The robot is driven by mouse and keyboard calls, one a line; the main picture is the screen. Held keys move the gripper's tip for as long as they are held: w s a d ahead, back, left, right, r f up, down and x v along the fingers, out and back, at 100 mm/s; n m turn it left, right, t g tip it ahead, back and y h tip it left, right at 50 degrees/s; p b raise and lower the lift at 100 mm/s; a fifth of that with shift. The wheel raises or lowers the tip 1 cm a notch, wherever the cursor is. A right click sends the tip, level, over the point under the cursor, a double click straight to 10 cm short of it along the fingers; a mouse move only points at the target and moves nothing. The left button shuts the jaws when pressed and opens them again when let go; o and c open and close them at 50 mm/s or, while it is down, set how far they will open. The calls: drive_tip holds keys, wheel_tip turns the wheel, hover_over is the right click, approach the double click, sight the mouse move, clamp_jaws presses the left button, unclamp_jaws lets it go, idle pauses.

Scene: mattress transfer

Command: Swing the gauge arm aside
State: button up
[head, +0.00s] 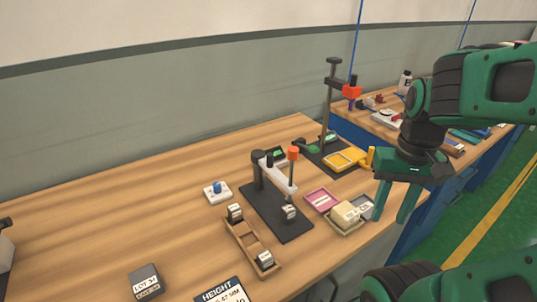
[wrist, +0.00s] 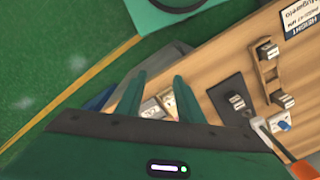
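The gauge arm (head: 277,176) is a pale bar with an orange knob (head: 293,153), mounted on a black post. It reaches over a black base plate (head: 280,225) on the wooden bench. A small labelled metal block (head: 289,212) stands on the plate near the arm's free end. In the wrist view the arm (wrist: 262,132) shows at the lower right, partly cut off. My gripper (head: 392,215) is open and empty, fingers apart, right of the gauge near the bench's edge. In the wrist view its fingers (wrist: 159,76) are above the bench edge, away from the arm.
A wooden rack (head: 252,243) with labelled blocks stands in front of the gauge. A pink tray (head: 321,201) and a tray with a cream block (head: 346,214) lie between gauge and gripper. A tall stand (head: 328,110) with a yellow tray (head: 345,160) is behind. The bench's left is mostly clear.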

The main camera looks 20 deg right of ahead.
drive_tip(key=w+a+r+n, duration=0.2)
drive_tip(key=w+r+n, duration=0.25)
drive_tip(key=w, duration=0.35)
drive_tip(key=n, duration=1.1)
approach(270, 154)
wheel_tip(270, 154, down, 10)
drive_tip(key=shift+f, duration=0.15)
